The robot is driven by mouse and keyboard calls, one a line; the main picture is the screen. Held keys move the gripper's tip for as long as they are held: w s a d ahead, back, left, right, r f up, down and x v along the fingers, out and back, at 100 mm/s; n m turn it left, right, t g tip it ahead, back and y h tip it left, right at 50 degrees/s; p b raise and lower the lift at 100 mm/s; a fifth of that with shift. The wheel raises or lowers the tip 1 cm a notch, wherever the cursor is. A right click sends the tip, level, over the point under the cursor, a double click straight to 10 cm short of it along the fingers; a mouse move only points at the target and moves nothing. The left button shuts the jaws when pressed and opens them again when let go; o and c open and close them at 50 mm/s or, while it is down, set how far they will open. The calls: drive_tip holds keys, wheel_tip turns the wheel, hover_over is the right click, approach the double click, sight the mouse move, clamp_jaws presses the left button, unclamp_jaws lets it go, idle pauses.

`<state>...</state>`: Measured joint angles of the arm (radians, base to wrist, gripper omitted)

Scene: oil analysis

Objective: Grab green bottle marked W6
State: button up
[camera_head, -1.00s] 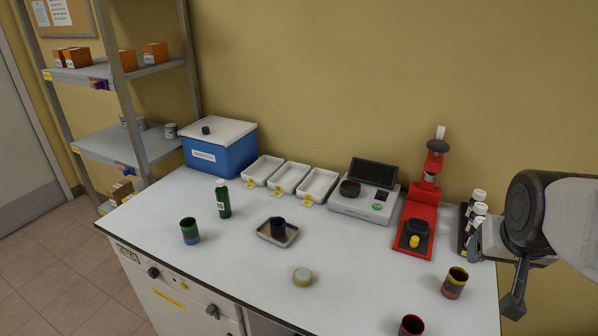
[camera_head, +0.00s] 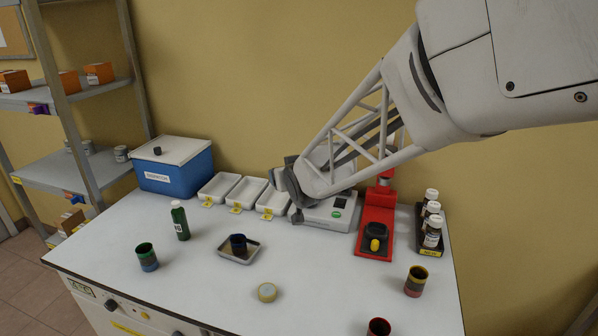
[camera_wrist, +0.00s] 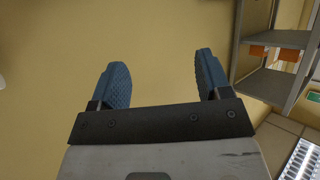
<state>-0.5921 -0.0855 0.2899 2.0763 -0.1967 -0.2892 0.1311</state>
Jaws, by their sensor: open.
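The green bottle (camera_head: 180,222) stands upright on the left part of the white bench top in the head view. The bottle does not show in the wrist view.
A green-and-blue cup (camera_head: 147,257) stands close to the bottle's left.

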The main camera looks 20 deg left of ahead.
drive_tip(key=s+a+f+n+y, duration=0.1)
drive_tip(key=a+f+y, duration=0.1)
drive_tip(key=a, duration=0.6)
drive_tip(key=s+a+f+n+y, duration=0.1)
drive_tip(key=a+y, duration=0.1)
drive_tip(key=a, duration=0.6)
drive_tip(key=n+g+y, duration=0.2)
drive_tip(key=n+y, duration=0.1)
drive_tip(key=y, duration=0.1)
hover_over(178, 208)
drive_tip(key=v, duration=0.4)
wheel_tip(178, 208, down, 4)
drive_tip(key=shift+d+r, duration=0.2)
drive_tip(key=shift+r, duration=0.05)
wheel_tip(178, 208, down, 8)
drive_tip(key=shift+r, duration=0.1)
drive_tip(key=shift+w+a, duration=0.15)
drive_tip(key=shift+a, duration=0.05)
drive_tip(key=shift+w+a, duration=0.25)
drive_tip(key=shift+a, duration=0.25)
drive_tip(key=shift+x, duration=2.95)
